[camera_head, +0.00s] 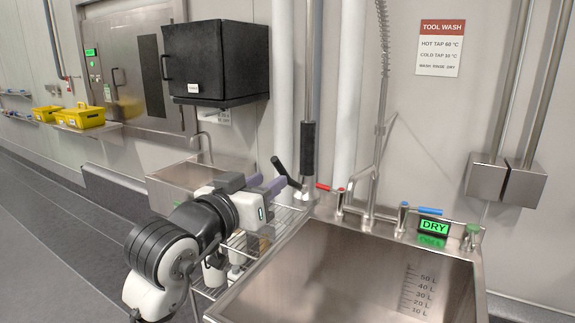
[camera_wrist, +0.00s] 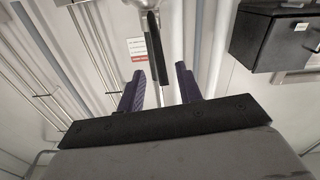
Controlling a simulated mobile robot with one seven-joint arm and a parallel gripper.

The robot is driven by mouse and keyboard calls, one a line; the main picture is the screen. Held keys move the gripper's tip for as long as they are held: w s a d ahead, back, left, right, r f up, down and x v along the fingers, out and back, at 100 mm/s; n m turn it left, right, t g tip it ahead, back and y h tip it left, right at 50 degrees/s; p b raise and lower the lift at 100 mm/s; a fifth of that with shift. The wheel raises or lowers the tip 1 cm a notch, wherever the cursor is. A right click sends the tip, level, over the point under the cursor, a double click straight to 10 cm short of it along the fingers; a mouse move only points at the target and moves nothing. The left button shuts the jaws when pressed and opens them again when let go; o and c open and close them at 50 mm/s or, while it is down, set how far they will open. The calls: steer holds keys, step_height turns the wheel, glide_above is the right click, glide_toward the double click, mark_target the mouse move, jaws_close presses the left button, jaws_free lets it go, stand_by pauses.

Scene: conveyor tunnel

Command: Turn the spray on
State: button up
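My gripper (camera_head: 268,187) is in front of the back left corner of the steel sink (camera_head: 335,262). Its two purple fingers are apart and nothing is held; the wrist view also shows the open gripper (camera_wrist: 158,90). A black lever (camera_head: 284,171) slants up and left from the foot of a vertical pipe, just beyond the fingertips. In the wrist view a black lever (camera_wrist: 158,50) appears ahead of the gap between the fingers; contact cannot be told. The pipe carries a black grip (camera_head: 307,147). A coiled spray hose (camera_head: 381,60) comes down behind the sink.
The sink's back edge carries a red tap lever (camera_head: 328,188), a blue tap lever (camera_head: 428,211), a green-topped knob (camera_head: 472,235) and a display (camera_head: 434,227) reading DRY. A wire rack (camera_head: 290,220) stands left of the sink. A black cabinet (camera_head: 222,65) hangs on the wall.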

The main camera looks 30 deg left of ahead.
mark_target(280, 174)
steer(key=w+p, duration=0.1)
steer(key=w, duration=0.7)
steer(key=shift+w+a+p, duration=0.1)
steer(key=shift+p, duration=0.2)
jaws_close()
